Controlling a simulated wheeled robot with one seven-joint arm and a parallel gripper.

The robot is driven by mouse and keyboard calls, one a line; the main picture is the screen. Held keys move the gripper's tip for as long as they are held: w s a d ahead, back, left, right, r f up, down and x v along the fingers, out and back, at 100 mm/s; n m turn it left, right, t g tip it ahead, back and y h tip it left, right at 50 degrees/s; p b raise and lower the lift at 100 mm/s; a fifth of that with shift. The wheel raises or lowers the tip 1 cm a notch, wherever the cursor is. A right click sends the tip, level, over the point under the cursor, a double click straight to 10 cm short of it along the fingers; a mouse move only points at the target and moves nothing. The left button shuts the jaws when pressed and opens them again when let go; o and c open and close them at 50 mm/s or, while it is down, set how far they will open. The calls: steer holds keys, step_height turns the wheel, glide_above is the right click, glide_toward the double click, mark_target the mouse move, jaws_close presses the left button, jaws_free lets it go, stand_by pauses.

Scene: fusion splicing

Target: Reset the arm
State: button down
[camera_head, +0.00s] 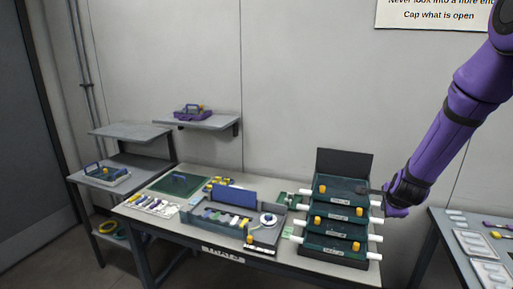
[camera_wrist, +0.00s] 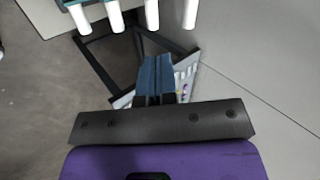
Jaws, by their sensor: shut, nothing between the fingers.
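My purple arm comes down from the upper right in the head view. My gripper (camera_head: 388,200) is at the right side of the stacked dark green trays (camera_head: 338,228), close to their white side handles; I cannot tell from this view whether it touches them. In the wrist view my gripper's blue fingers (camera_wrist: 156,68) are together with nothing between them. Several white tray handles (camera_wrist: 152,14) show beyond the fingertips at the top of the wrist view.
The main table (camera_head: 165,222) also holds a splicer-like unit with a blue lid (camera_head: 234,196) and a green mat (camera_head: 180,184). A side table (camera_head: 440,238) with pale trays stands at the right. A wall shelf (camera_head: 215,123) carries a purple item. Bare floor shows between the tables.

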steer(key=s+a+r+n+y, duration=0.1)
steer(key=s+a+r+n, duration=0.45)
steer(key=r, duration=0.35)
steer(key=s+a+r+n+y, duration=0.1)
steer(key=s+a+r+n, duration=0.45)
steer(key=r, duration=0.35)
steer(key=s+a+r+n+g, duration=0.1)
steer(key=s+r+n, duration=0.3)
steer(key=s, duration=0.7)
steer(key=s+a+r+n+g, duration=0.1)
steer(key=s+r+n, duration=0.2)
steer(key=s, duration=0.8)
steer(key=n, duration=0.2)
steer(key=shift+s+a+r+n, duration=0.2)
steer(key=shift+a+r+n, duration=0.1)
steer(key=shift+a+r, duration=0.1)
